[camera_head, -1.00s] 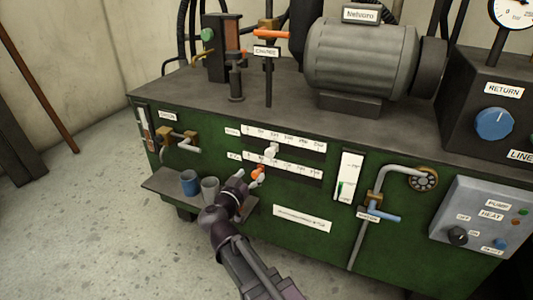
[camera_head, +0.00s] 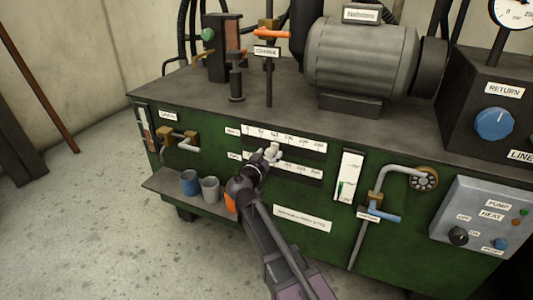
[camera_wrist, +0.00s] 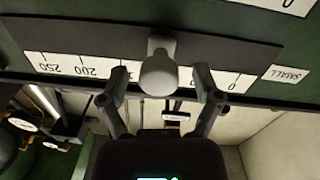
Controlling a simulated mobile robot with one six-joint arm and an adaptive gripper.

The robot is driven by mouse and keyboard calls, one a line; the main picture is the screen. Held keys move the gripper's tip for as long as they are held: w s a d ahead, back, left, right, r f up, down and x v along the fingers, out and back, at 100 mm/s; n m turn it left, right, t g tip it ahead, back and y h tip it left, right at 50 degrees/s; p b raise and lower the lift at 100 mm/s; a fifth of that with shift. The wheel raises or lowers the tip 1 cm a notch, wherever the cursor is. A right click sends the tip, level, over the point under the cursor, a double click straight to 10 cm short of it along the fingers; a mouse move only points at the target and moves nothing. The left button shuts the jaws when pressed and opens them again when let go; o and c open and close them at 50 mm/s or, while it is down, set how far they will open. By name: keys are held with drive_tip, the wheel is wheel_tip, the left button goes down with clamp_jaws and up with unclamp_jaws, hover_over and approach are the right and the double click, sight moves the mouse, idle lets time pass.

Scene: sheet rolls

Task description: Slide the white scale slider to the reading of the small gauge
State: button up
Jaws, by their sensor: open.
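The white slider knob (camera_head: 271,149) sits in the dark slot under the upper scale (camera_head: 284,138) on the green cabinet front. In the wrist view the picture is upside down, and the white knob (camera_wrist: 158,70) stands between my spread fingertips. My gripper (camera_wrist: 160,76) is open, one finger on each side of the knob, with gaps visible. The scale labelled SMALL (camera_wrist: 65,66) shows 250, 200 and 0; its middle marks are partly hidden. In the head view my gripper (camera_head: 266,155) is at the knob. A gauge (camera_head: 513,12) is cut off at the top right; its reading is unclear.
A lower scale (camera_head: 300,170) runs below, partly covered by my gripper. A shelf at the lower left holds a blue cup (camera_head: 190,183), a grey cup (camera_head: 210,189) and an orange object (camera_head: 231,202) beside my arm. A pipe with a blue handle (camera_head: 383,214) stands to the right.

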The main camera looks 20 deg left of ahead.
drive_tip(key=shift+w, duration=0.2)
clamp_jaws()
drive_tip(key=shift+a, duration=0.1)
drive_tip(key=shift+a, duration=0.1)
idle(0.4)
unclamp_jaws()
drive_tip(key=shift+s, duration=0.1)
